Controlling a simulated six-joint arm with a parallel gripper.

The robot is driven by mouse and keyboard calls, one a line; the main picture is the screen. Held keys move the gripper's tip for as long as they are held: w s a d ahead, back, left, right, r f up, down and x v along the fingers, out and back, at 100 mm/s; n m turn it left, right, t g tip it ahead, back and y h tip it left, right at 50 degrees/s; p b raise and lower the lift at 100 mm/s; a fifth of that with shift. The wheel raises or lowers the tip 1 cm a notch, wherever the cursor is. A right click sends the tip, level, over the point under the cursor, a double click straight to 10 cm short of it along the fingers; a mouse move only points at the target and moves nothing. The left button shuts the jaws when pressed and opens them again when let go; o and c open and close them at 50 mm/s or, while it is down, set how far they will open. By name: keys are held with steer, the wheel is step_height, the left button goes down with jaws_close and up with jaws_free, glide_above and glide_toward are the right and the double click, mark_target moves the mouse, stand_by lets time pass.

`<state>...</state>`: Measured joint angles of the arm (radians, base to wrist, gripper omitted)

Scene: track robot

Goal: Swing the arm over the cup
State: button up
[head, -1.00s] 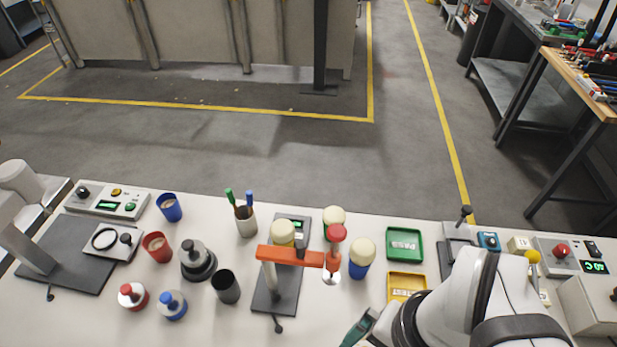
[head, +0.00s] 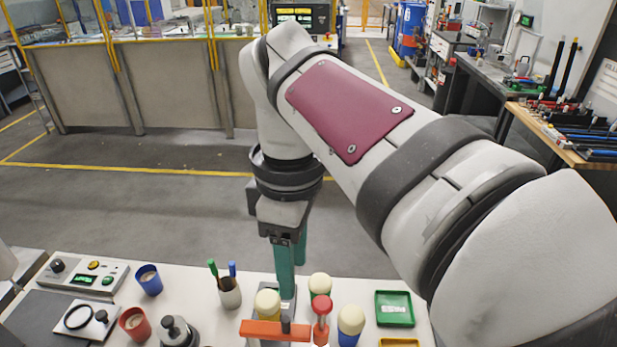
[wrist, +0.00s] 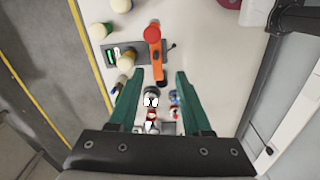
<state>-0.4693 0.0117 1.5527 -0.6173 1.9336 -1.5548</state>
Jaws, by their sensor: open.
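The orange swing arm (head: 262,329), with a red knob (head: 322,304) at its right end, stands over a dark base plate. It also shows in the wrist view (wrist: 157,62), beyond my fingertips. Two open cups, one blue (head: 150,280) and one red (head: 136,321), stand to its left, apart from it; neither is under it. The black cup is out of the head view now. My gripper (head: 292,280) points down with green fingers, open and empty, above the bench behind the orange arm. In the wrist view my fingers (wrist: 158,74) are apart, with nothing gripped.
Cream-topped containers, yellow (head: 268,303), green (head: 320,284) and blue (head: 351,322), crowd the orange arm. A pen holder (head: 230,293) stands left of it. A green tray (head: 394,308) lies right. A control box (head: 82,277) is at far left.

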mark_target(285, 318)
steer(key=f, duration=0.5)
steer(key=a+f+n, duration=0.1)
steer(key=f, duration=0.3)
steer(key=f+n, duration=0.1)
steer(key=f, duration=0.4)
steer(key=shift+w+a+f, duration=0.35)
steer(key=shift+w, duration=0.05)
jaws_close()
stand_by(0.6)
